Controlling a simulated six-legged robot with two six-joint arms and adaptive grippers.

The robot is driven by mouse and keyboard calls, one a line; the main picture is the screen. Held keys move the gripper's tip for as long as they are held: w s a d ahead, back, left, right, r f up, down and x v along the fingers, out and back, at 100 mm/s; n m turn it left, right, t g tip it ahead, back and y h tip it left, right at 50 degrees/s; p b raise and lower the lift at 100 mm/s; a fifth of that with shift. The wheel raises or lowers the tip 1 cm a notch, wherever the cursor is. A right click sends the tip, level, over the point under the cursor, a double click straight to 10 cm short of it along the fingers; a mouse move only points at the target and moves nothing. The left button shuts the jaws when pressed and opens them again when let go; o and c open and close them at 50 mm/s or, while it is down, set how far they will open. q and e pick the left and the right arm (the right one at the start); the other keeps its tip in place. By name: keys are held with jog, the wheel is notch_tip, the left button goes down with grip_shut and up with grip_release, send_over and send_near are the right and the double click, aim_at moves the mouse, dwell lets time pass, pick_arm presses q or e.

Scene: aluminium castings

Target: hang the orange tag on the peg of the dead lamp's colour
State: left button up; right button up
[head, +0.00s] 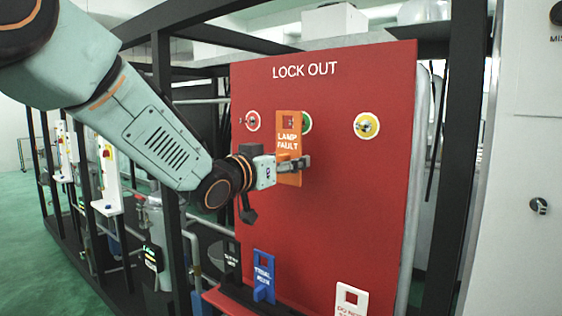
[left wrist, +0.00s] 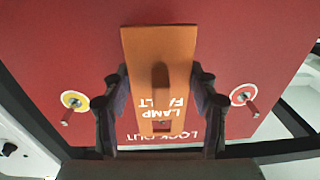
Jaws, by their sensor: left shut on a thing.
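My left gripper (head: 296,163) is shut on the orange tag (head: 288,132), which reads LAMP FAULT. It holds the tag upright in front of the red LOCK OUT board. The tag partly covers the green-ringed peg (head: 307,122); I cannot tell whether that peg is in the tag's window. The red-ringed peg (head: 253,121) is left of the tag and the yellow-ringed peg (head: 367,125) is right of it. In the left wrist view the tag (left wrist: 160,55) sits between both fingers (left wrist: 162,92). No lamp can be made out as dead. My right gripper is not in view.
A blue tag (head: 264,272), a white tag (head: 350,298) and a dark tag (head: 231,262) are low at the board (head: 340,210). White panels with buttons (head: 106,180) stand at the left. A grey cabinet (head: 525,160) stands at the right. Black frame posts flank the board.

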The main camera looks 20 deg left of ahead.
pick_arm(q)
jog(key=shift+w+d+f, duration=0.25)
jog(key=shift+w+f, duration=0.05)
jog(key=shift+w, duration=0.4)
jog(key=shift+w+d+f, duration=0.25)
jog(key=shift+w+f, duration=0.05)
jog(key=shift+w, duration=0.4)
jog(key=shift+s+a, duration=0.1)
jog(key=o, duration=1.2)
jog(key=v, duration=1.2)
jog(key=shift+r, duration=0.1)
